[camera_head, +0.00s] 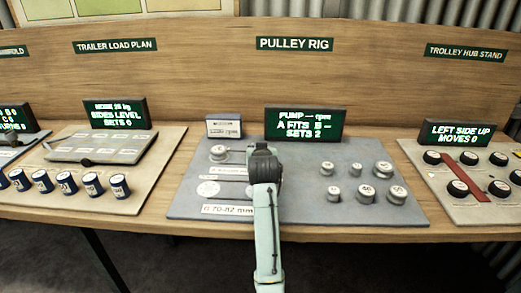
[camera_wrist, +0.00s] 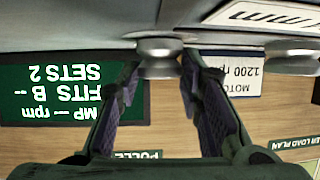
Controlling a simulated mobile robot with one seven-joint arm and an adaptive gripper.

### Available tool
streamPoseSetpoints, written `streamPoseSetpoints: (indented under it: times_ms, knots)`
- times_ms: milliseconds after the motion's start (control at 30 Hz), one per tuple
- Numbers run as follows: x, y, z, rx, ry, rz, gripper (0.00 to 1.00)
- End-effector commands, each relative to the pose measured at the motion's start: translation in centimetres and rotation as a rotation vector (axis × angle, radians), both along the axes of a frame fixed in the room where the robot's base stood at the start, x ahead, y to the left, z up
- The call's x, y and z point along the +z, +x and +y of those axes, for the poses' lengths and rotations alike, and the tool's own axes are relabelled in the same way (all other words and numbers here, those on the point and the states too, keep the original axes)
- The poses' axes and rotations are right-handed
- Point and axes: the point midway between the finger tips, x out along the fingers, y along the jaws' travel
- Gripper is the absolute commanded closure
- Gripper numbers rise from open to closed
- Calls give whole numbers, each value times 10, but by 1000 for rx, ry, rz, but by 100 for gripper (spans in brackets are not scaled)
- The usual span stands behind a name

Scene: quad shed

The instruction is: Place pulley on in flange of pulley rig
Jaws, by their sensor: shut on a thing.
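The pulley rig (camera_head: 300,215) is a grey board on the bench, under the PULLEY RIG sign. My gripper (camera_head: 263,165) is over its left-middle part. In the wrist view, which is upside down, my gripper (camera_wrist: 160,72) is shut on a silver pulley (camera_wrist: 158,47) close to the board. The head view hides this pulley behind my gripper. I cannot tell whether it touches the board. Another silver pulley (camera_head: 219,153) stands at the board's upper left. Two pale round marks lie below it. Several silver pulleys (camera_head: 366,193) stand on the right half. I cannot clearly pick out the in flange.
The trailer load plan (camera_head: 100,150) is to the left, the trolley hub stand (camera_head: 463,165) to the right.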

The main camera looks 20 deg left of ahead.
Motion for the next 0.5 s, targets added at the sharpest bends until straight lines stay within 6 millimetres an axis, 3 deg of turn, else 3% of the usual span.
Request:
streamPoseSetpoints:
  times_ms: [233,267,500]
  knots:
    - [-4,0,0,0,0,0,95]
    - [-3,0,0,0,0,0,64]
    - [-3,0,0,0,0,0,48]
